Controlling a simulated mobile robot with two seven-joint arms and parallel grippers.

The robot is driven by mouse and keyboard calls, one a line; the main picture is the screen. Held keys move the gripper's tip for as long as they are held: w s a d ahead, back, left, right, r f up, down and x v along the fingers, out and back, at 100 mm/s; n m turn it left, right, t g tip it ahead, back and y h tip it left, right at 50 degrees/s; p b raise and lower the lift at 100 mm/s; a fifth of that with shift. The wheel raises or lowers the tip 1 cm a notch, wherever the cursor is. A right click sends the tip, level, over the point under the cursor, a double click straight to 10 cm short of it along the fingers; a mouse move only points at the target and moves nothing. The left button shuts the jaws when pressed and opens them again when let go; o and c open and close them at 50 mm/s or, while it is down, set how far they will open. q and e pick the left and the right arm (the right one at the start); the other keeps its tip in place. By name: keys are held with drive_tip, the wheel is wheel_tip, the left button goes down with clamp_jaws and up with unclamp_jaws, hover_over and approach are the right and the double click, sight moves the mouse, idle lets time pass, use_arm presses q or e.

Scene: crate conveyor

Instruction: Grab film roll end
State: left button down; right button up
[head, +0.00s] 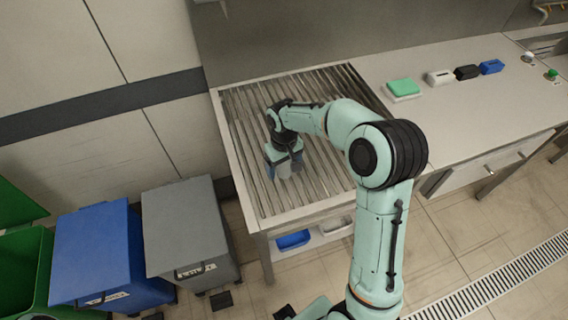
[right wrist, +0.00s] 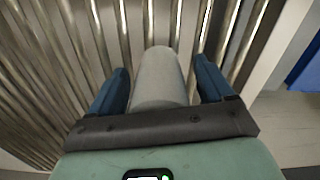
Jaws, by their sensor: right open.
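A pale grey cylinder, which looks like the film roll (right wrist: 160,78), is on the metal roller conveyor (head: 240,130). In the right wrist view it lies between the two blue fingers of my right gripper (right wrist: 160,90). The fingers are open, with a gap on each side of the roll. In the head view my right gripper (head: 284,166) is low over the left part of the rollers, and it hides most of the roll. My left gripper is not in view.
A counter (head: 450,110) right of the rollers holds a green sponge-like block (head: 403,87) and several small boxes. Blue (head: 100,250) and grey (head: 185,225) bins stand at the left. A blue tray (head: 293,239) is below the conveyor. The rollers around my gripper are clear.

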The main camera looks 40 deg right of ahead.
drive_tip(key=c, duration=1.1)
drive_tip(key=shift+r, duration=0.1)
